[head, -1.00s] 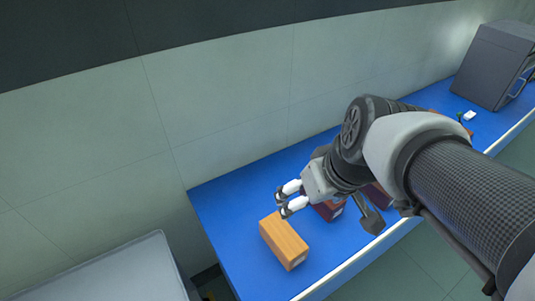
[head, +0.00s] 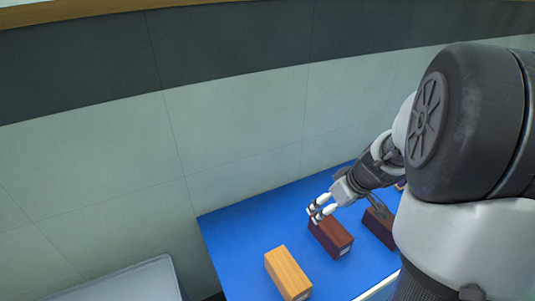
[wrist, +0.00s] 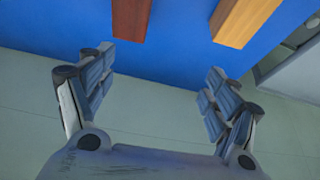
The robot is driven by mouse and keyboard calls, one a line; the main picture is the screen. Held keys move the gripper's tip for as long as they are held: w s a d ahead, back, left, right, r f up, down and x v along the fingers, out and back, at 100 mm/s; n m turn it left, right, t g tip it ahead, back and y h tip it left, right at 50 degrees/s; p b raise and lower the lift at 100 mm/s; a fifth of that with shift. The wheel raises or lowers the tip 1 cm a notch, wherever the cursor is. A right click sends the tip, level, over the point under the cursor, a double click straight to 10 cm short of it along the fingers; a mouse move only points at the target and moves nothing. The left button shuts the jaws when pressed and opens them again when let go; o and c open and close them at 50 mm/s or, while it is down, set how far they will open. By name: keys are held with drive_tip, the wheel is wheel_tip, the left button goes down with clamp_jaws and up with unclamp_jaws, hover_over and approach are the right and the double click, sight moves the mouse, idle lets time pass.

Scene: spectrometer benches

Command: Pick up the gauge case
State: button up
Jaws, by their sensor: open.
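Several box-shaped cases lie on the blue bench, and I cannot tell by look which is the gauge case. An orange wooden case (head: 287,270) is nearest the bench's left end. A dark red-brown case (head: 333,238) lies right of it, and another dark brown case (head: 379,229) is further right, partly hidden by my arm. My gripper (head: 317,212) is open and empty near the far end of the red-brown case. In the wrist view my open fingers (wrist: 155,95) have a dark brown case (wrist: 130,18) and the orange case (wrist: 243,20) beyond them.
The blue bench (head: 232,236) runs along the tiled wall (head: 240,120). Its left end is clear. A grey-topped surface (head: 130,282) stands at the lower left, apart from the bench. My arm hides the bench's right part.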

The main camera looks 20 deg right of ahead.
approach(329, 227)
drive_tip(key=b+x, duration=0.2)
drive_tip(key=x, duration=0.6)
drive_tip(key=shift+d+b, duration=0.1)
drive_tip(key=shift+b, duration=0.3)
drive_tip(key=x, duration=0.2)
drive_tip(key=b+x, duration=0.1)
drive_tip(key=x, duration=0.3)
drive_tip(key=shift+d+f, duration=0.25)
drive_tip(key=shift+d, duration=0.15)
drive_tip(key=shift+c, duration=0.4)
drive_tip(key=shift+r, duration=0.1)
drive_tip(key=c, duration=1.3)
